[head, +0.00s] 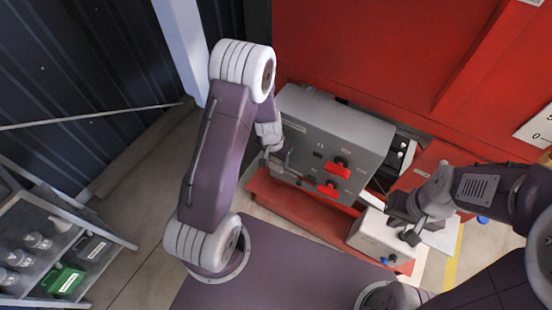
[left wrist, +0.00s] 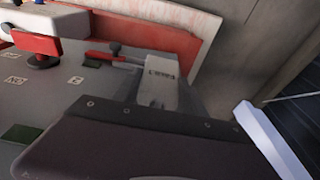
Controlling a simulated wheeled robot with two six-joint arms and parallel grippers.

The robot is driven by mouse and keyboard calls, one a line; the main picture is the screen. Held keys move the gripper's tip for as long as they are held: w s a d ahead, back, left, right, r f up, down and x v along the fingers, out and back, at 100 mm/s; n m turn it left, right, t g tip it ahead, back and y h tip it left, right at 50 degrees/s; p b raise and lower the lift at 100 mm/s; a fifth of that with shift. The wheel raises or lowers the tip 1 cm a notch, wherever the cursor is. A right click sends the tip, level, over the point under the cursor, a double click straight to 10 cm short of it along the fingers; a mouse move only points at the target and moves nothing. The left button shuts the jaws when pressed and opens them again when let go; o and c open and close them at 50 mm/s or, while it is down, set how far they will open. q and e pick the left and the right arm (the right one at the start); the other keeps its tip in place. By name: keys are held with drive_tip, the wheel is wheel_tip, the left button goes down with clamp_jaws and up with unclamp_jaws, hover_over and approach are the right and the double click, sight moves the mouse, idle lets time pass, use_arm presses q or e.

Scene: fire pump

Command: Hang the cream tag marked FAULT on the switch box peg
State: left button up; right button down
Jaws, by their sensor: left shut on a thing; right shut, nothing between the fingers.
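The cream tag (left wrist: 160,82), marked FAULT, shows in the left wrist view, hanging just beyond the dark edge of my gripper body. My left gripper (head: 276,163) is shut on it at the left end of the grey switch box (head: 312,122). The tag is too small to make out in the head view. My right gripper (head: 410,234) is shut and empty above a white box at the right.
The switch box front carries two red handles, an upper one (head: 341,166) and a lower one (head: 328,190). The white box (head: 376,236) sits on the red frame (head: 300,205). A shelf (head: 85,222) with bottles and a green case (head: 65,281) stands at the left.

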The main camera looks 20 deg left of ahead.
idle(0.3)
use_arm(q)
drive_tip(key=o, duration=1.4)
wheel_tip(320, 180, up, 9)
drive_tip(key=s+p, duration=0.1)
drive_tip(key=p, duration=0.1)
drive_tip(key=shift+s+a+p, duration=0.15)
drive_tip(key=shift+s+p, duration=0.2)
drive_tip(key=shift+f, duration=0.1)
